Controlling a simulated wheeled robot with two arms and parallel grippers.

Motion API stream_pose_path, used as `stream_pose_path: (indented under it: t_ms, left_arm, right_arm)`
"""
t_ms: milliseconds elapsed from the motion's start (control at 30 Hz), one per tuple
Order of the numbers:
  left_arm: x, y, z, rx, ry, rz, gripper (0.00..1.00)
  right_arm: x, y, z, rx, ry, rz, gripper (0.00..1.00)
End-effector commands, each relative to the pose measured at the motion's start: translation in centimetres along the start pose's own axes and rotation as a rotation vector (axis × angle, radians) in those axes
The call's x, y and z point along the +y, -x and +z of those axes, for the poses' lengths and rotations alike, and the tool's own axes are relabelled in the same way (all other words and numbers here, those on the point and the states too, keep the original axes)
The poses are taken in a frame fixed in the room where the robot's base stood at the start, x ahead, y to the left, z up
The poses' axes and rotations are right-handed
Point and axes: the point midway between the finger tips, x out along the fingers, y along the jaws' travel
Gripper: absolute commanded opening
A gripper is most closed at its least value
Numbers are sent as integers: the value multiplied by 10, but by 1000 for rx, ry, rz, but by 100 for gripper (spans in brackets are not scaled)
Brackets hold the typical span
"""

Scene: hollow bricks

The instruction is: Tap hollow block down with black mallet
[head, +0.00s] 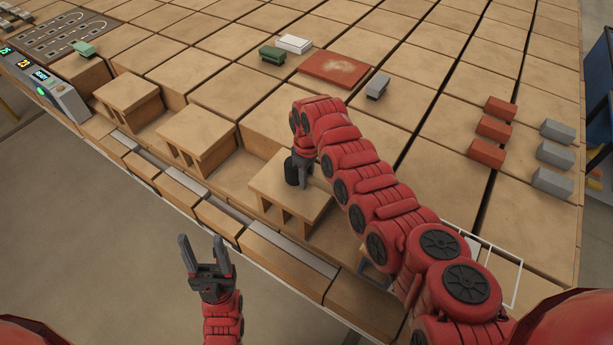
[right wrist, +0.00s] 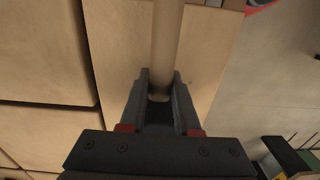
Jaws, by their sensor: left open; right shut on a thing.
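My right gripper (head: 305,168) is over the nearest hollow block (head: 308,197), shut on the mallet. The mallet's black head (head: 291,173) stands at the top of this block; I cannot tell whether it touches. In the right wrist view the pale round mallet handle (right wrist: 167,45) runs between the fingers of my right gripper (right wrist: 160,88). Two more tan hollow blocks (head: 197,127) (head: 129,92) stand in a row to the upper left. My left gripper (head: 206,250) is open and empty, in front of the bench edge.
A grey device with lit displays (head: 45,84) stands at the left. Red bricks (head: 493,130) and grey bricks (head: 555,156) lie at the right. A reddish slab (head: 334,68) and a lone grey brick (head: 377,86) lie behind my right arm. A white outlined frame (head: 515,284) is at the lower right.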

Motion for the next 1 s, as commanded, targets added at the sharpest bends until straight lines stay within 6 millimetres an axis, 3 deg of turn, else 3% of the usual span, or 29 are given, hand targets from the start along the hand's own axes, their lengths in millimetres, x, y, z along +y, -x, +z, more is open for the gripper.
stream_pose_path:
  t_ms: [267,633,1000]
  left_arm:
    - [0,0,0,0,0,0,57]
    - [-1,-15,-3,0,0,0,57]
    - [-1,-15,-2,0,0,0,57]
  right_arm:
    - [0,0,0,-1,0,-1,0]
    - [-2,25,0,-3,1,-3,0]
    - [-1,25,0,-2,0,-2,0]
